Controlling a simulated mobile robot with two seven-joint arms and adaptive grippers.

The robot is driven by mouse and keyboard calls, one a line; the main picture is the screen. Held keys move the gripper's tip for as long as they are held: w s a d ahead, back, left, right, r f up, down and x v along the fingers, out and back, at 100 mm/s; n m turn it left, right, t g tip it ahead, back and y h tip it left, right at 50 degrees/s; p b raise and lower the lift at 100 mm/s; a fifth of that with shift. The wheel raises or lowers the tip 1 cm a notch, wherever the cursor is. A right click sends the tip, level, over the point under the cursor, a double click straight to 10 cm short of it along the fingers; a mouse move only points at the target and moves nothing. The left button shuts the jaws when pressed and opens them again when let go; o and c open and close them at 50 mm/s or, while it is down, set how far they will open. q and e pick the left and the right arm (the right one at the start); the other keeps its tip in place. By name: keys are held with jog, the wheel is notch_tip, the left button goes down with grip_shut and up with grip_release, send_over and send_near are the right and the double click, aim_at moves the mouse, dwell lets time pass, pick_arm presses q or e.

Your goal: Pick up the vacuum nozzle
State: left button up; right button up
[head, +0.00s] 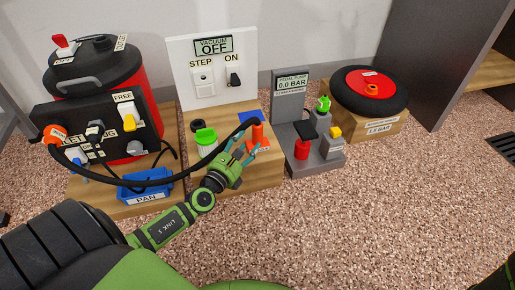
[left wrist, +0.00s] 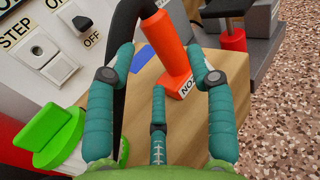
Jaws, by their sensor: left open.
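The orange vacuum nozzle (head: 258,135) stands on a wooden block (head: 236,197), with a black hose running from its top toward the left. In the left wrist view the nozzle (left wrist: 166,50) is tilted, and its base has a partly readable white label. My left gripper (head: 240,160) is open and empty, just in front of the nozzle. In the left wrist view its teal fingers (left wrist: 162,80) spread on either side of the nozzle's lower part, which shows beyond them. Contact cannot be told. My right gripper is not in view.
A green-lidded cup (head: 206,140) stands left of the nozzle. Behind is a white vacuum panel (head: 212,92) reading OFF. A grey pump stand (head: 297,90) is close on the right. A red canister (head: 140,90) and blue pan (head: 143,187) are left. The pebbled floor in front is clear.

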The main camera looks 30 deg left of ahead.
aim_at(255, 131)
pick_arm(q)
jog(key=w, duration=0.4)
jog(key=w+b, duration=0.1)
jog(key=w, duration=0.1)
jog(key=shift+w+a+f, duration=0.1)
jog(key=shift+w+a, duration=0.25)
jog(key=c, duration=0.9)
